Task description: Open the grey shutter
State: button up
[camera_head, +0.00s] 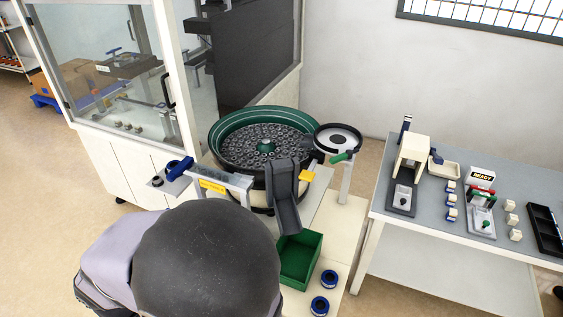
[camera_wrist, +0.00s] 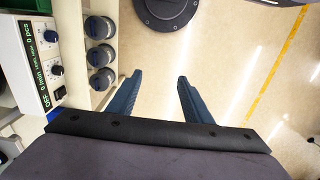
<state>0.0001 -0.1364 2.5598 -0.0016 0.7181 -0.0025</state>
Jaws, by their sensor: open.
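My gripper (camera_wrist: 160,76) shows in the wrist view with its two dark blue fingers apart and nothing between them. Bare floor lies beyond them. In the head view, my gripper is not visible. A dark grey chute (camera_head: 284,205) slopes down at the front of the green bowl feeder (camera_head: 222,128). A dark grey panel (camera_head: 243,62) stands upright in the white-framed enclosure behind. I cannot tell which grey part is the shutter. Neither is clearly seen in the wrist view.
A green bin (camera_head: 301,262) sits below the chute, with blue-rimmed rolls beside it. A blue-handled lever (camera_head: 179,166) stands left of the bowl. A table (camera_head: 440,238) with small fixtures is at right. A control box (camera_wrist: 45,62) is left in the wrist view.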

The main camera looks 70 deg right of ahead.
jog(key=w+d+r+m+h+p, duration=0.1)
jog(key=w+d+r+m, duration=0.25)
jog(key=d, duration=0.45)
jog(key=w+d+r+m+p, duration=0.25)
jog(key=w+d+m, duration=0.25)
jog(key=d, duration=0.3)
jog(key=w+d+r+m+h+p, duration=0.1)
jog(key=w+d+r+m, duration=0.2)
jog(key=w+d+m, duration=0.35)
jog(key=m+g+p, duration=0.3)
jog(key=m, duration=1)
send_near(279, 163)
jog(key=shift+w+a+f+h, duration=0.1)
jog(key=shift+a+f+h, duration=0.1)
jog(key=shift+f, duration=0.2)
jog(key=shift+w+a+f+h, duration=0.1)
jog(key=shift+f+h, duration=0.1)
jog(key=shift+f, duration=0.2)
jog(key=shift+s+d+g, duration=0.15)
jog(key=shift+s+g, duration=0.1)
jog(key=shift+g, duration=0.05)
jog(key=shift+p+x, duration=1.5)
jog(key=shift+x, duration=2.1)
